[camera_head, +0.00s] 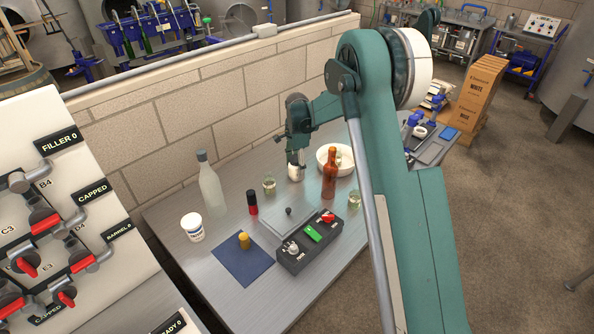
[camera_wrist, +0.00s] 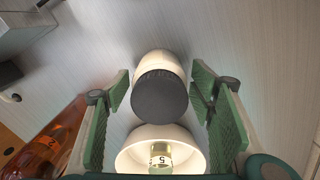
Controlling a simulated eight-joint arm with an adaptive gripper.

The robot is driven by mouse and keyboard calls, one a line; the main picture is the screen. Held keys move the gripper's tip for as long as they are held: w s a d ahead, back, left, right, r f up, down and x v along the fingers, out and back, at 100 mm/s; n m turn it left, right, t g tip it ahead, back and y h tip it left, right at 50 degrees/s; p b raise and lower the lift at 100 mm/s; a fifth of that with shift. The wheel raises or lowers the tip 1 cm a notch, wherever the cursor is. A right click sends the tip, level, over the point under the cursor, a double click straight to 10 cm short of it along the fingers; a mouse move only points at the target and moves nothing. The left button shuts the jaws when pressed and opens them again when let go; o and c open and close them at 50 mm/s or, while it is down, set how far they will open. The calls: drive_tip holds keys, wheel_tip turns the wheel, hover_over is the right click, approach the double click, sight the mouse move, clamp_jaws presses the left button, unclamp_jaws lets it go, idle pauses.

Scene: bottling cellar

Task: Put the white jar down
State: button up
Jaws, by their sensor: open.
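The white jar (camera_wrist: 158,66) has a dark grey lid and appears to stand on the grey metal table. In the wrist view it is between the two green-padded fingers of my gripper (camera_wrist: 161,88), with a gap on each side. My gripper is open and holds nothing. In the head view my gripper (camera_head: 295,155) is low over the table near the wall, and the jar's white lower part (camera_head: 294,173) shows beneath it. The jar's lid is hidden there by the gripper.
A white bowl (camera_head: 322,155) is close right of the jar; a small labelled jar (camera_wrist: 160,157) shows in it. A brown bottle (camera_head: 329,180), small glass jars (camera_head: 269,184), a red-black bottle (camera_head: 252,204), a switch box (camera_head: 305,245) and a white tub (camera_head: 192,226) stand around.

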wheel_tip(320, 180, up, 10)
drive_tip(key=shift+f+p, duration=0.1)
drive_tip(key=shift+p, duration=0.25)
idle(0.9)
drive_tip(key=shift+s+d+r, duration=0.1)
drive_tip(key=shift+s+r, duration=0.05)
drive_tip(key=shift+r, duration=0.15)
drive_tip(key=s+d+r+n+t, duration=0.25)
drive_tip(key=s+d+r, duration=0.35)
drive_tip(key=s+r, duration=0.55)
drive_tip(key=s+d+r+n+t, duration=0.1)
drive_tip(key=s+d+r+n, duration=0.4)
drive_tip(key=s+r, duration=0.6)
drive_tip(key=s+d+f+n+t, duration=0.1)
drive_tip(key=s+d+n, duration=0.1)
drive_tip(key=s, duration=0.8)
drive_tip(key=s+d+f+n+t, duration=0.1)
drive_tip(key=s+d, duration=0.3)
drive_tip(key=s, duration=0.6)
drive_tip(key=s+d+f+n+t, duration=0.1)
drive_tip(key=s+d+f+n, duration=0.1)
drive_tip(key=s, duration=0.8)
drive_tip(key=shift+s+d+f+n+t, duration=0.2)
drive_tip(key=shift+d+n+t, duration=0.25)
drive_tip(key=shift+n, duration=0.4)
